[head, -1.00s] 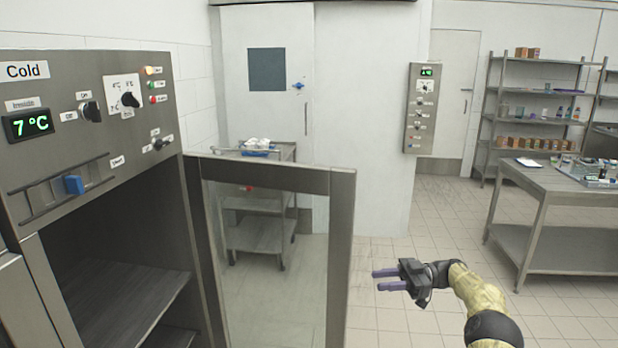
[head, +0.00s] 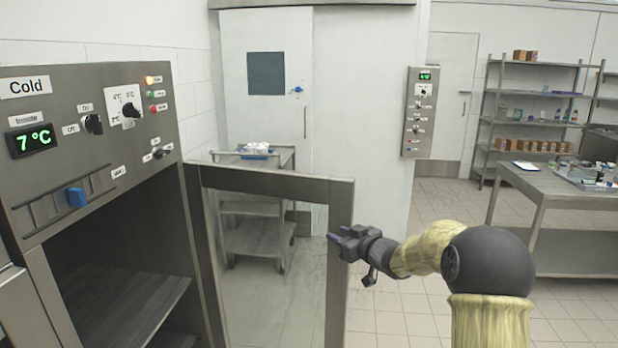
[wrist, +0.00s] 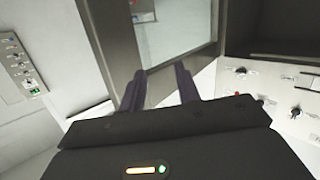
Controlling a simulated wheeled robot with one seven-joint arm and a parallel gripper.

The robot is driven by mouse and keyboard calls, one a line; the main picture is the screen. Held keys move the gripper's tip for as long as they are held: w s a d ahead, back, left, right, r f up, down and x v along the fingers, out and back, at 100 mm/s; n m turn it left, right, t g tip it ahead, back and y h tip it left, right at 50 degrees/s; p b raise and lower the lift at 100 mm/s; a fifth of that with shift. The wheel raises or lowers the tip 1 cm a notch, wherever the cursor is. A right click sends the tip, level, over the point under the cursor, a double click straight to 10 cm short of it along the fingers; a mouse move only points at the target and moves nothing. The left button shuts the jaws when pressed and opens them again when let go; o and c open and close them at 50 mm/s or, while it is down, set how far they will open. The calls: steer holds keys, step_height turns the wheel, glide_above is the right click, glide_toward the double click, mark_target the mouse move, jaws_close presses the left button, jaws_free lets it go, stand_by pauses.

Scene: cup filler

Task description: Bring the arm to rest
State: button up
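My gripper (head: 333,238) is in front of the right frame of the open glass door in the head view, with its fingers pointing left. In the wrist view my gripper (wrist: 162,85) shows two dark fingers with a gap between them and nothing held. The fingers are open. My arm reaches in from the lower right, with the elbow raised. I cannot tell whether the gripper touches the door or is only in front of it.
The cold cabinet (head: 90,150) on the left reads 7 °C, and its glass door (head: 268,265) stands open. A steel cart (head: 255,236) stands behind the door. A steel table (head: 560,189) and shelves (head: 535,93) are at the right. Floor between door and table is free.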

steer(key=s+d+f+m+g+h, duration=0.2)
steer(key=s+f+g+h, duration=0.1)
steer(key=s, duration=1)
steer(key=s+d+f+m+g+h+p, duration=0.1)
steer(key=s+d+f+m+g+h, duration=0.1)
steer(key=s, duration=1.1)
steer(key=s+d+f+m+g+h+p, duration=0.1)
steer(key=s+f+g, duration=0.4)
steer(key=s, duration=0.8)
steer(key=d+f+m+h, duration=0.1)
steer(key=m+h, duration=0.1)
steer(key=shift+d+g+h, duration=0.3)
steer(key=shift+d, duration=0.1)
